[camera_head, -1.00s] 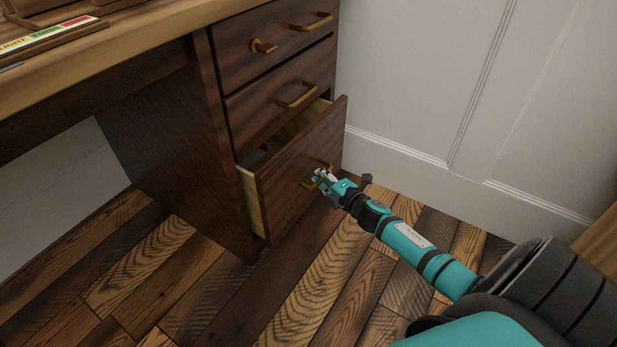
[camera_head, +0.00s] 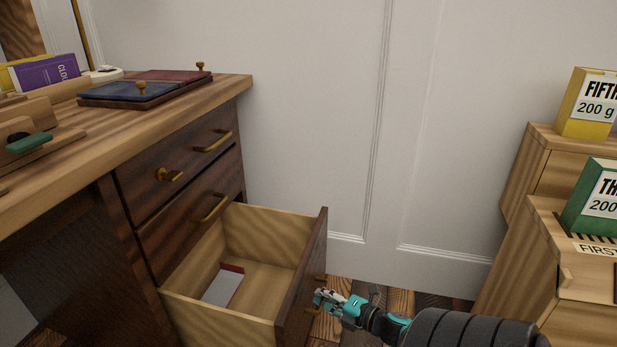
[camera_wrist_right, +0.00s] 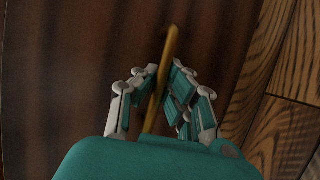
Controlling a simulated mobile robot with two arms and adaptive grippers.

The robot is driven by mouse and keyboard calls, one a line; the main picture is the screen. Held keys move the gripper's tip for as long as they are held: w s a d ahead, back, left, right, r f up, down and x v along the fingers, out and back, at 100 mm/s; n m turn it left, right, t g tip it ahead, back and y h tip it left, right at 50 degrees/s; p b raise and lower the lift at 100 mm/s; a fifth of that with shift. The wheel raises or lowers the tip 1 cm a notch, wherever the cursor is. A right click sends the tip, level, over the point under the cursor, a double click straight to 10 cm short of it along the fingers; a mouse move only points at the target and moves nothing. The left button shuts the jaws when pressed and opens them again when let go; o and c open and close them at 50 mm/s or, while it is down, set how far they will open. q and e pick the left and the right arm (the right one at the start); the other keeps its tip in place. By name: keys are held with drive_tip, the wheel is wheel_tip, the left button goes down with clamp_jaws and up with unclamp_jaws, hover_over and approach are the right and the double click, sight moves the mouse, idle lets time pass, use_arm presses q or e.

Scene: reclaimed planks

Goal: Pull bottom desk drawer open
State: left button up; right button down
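The bottom desk drawer (camera_head: 230,318) stands far out of the desk, its pale wooden inside open to view. A flat grey and red item (camera_head: 223,286) lies on its floor. My right gripper (camera_head: 322,298) is at the brass handle on the drawer's dark front (camera_head: 303,277). In the right wrist view, the handle (camera_wrist_right: 163,75) runs between the fingers of my right gripper (camera_wrist_right: 163,88), which are closed in around it. The head view shows the handle only in part. My left gripper is not in view.
Two upper drawers (camera_head: 186,184) with brass handles are shut. The desktop (camera_head: 170,118) holds books and dark folders. At right, wooden units (camera_head: 568,262) carry a yellow box (camera_head: 585,105) and a green box (camera_head: 590,205). Plank floor shows beyond the drawer.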

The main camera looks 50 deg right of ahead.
drive_tip(key=shift+s+d, duration=0.1)
drive_tip(key=shift+s, duration=0.3)
drive_tip(key=c, duration=1.4)
unclamp_jaws()
drive_tip(key=shift+s, duration=0.15)
drive_tip(key=s, duration=0.4)
drive_tip(key=s+r, duration=0.1)
drive_tip(key=s, duration=0.2)
drive_tip(key=s+r, duration=0.1)
drive_tip(key=s, duration=0.3)
drive_tip(key=shift+s+r, duration=0.2)
drive_tip(key=shift+s, duration=0.1)
